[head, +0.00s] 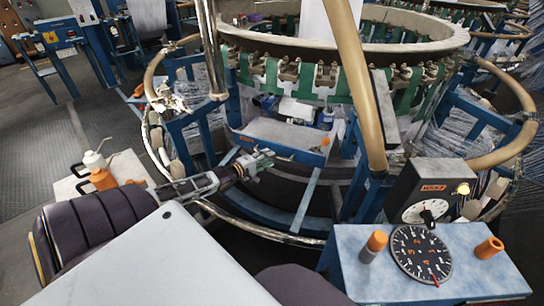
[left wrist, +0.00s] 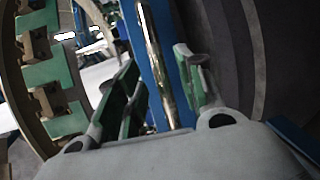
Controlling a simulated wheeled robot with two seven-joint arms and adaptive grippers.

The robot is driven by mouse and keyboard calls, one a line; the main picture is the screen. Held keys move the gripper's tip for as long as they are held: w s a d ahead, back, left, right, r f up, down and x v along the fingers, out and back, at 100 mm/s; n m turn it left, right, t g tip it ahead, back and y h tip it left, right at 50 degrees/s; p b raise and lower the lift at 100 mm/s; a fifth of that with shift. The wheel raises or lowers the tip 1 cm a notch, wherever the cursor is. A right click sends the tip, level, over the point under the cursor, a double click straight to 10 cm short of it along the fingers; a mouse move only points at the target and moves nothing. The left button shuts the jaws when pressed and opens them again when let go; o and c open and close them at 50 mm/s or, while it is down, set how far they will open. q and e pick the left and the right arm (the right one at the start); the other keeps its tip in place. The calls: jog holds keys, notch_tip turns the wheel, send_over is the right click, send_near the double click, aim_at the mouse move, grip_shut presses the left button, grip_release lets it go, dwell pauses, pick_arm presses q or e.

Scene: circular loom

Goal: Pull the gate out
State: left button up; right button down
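The circular loom fills the middle of the head view, with a large ring (head: 300,45) on top and green straps (head: 272,78) below it. I cannot tell for certain which part is the gate. A tan curved rail (head: 498,150) and a chrome rail (head: 262,238) run around the loom's outside. My left gripper (head: 262,160) reaches in from the left, in front of a blue shelf (head: 285,138). In the left wrist view, its fingers (left wrist: 160,72) are apart. A shiny metal bar (left wrist: 156,45) appears between them; contact cannot be told. My right gripper is not in view.
A blue control box (head: 480,268) with a black dial (head: 420,254) and orange knobs stands at the front right. A tan upright post (head: 355,80) rises in front of the loom. A white can (head: 95,160) and an orange bottle (head: 103,180) stand at left. Dark floor (head: 70,130) lies open beyond.

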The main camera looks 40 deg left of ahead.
pick_arm(q)
jog(key=shift+w+d+f+b, duration=0.1)
jog(key=shift+w+f+b, duration=0.1)
jog(key=shift+w, duration=0.55)
jog(key=shift+w+d+f+b, duration=0.1)
jog(key=shift+w+b, duration=0.1)
jog(key=shift+w, duration=0.8)
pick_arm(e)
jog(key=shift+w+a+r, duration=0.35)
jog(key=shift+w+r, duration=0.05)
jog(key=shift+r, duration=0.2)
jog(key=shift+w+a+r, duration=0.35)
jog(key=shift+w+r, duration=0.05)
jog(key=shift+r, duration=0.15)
pick_arm(q)
jog(key=shift+c, duration=0.2)
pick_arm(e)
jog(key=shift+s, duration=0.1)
pick_arm(q)
grip_shut()
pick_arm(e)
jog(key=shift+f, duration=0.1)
